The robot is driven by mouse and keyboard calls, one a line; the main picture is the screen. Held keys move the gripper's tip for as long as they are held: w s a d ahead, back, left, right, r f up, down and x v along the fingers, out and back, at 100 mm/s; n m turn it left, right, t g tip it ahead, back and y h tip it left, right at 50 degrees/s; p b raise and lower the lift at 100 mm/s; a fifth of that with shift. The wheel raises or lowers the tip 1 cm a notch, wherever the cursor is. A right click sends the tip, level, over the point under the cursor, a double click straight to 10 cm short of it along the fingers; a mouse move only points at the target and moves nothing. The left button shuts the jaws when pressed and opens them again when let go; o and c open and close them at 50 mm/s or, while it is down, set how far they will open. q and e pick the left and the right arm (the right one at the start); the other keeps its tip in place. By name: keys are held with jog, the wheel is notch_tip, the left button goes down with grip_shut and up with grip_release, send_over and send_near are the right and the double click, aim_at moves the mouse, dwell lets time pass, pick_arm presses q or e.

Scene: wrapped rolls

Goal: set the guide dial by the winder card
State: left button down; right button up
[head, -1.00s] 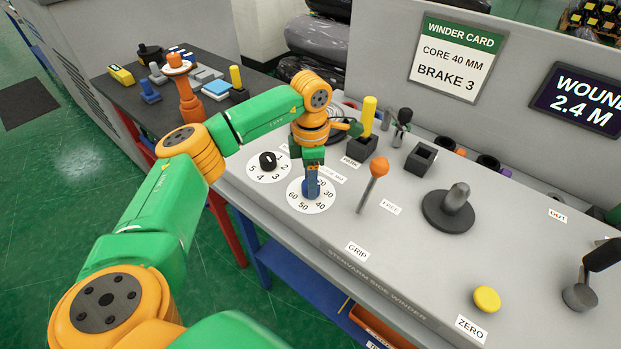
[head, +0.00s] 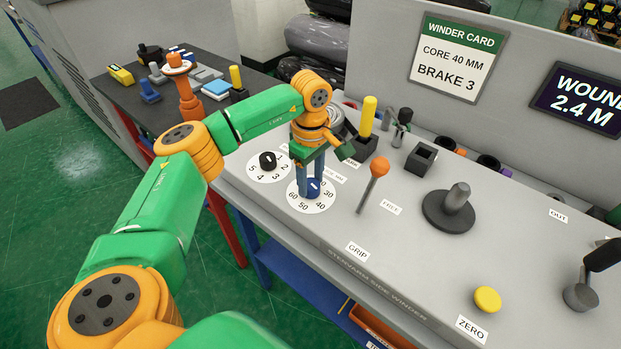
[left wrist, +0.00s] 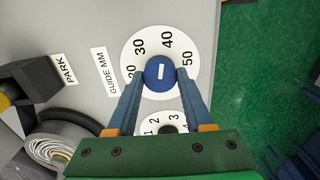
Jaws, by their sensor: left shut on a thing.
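The guide dial is a white disc (head: 311,208) marked in tens up to 60, with a blue knob (head: 313,187). My left gripper (left wrist: 161,77) points down at it and is shut on the blue knob, one finger on each side. In the left wrist view the knob (left wrist: 160,72) has a short white mark in line with a spot near the 40; which end points is unclear. The winder card (head: 452,58) on the back panel reads core 40 mm, brake 3. My right gripper is out of view.
A smaller dial with a black knob (head: 267,160), marked 1 to 5, stands close to the left of the guide dial. An orange-topped lever (head: 378,168) and a yellow handle (head: 367,115) stand near its right. The panel's front edge is close by.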

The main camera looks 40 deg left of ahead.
aim_at(311, 184)
pick_arm(q)
jog(key=shift+m, duration=0.6)
jog(key=shift+c, duration=1.5)
grip_release()
notch_tip(311, 184, up, 7)
jog(key=shift+d+r+b, duration=0.1)
jog(key=shift+b, duration=0.5)
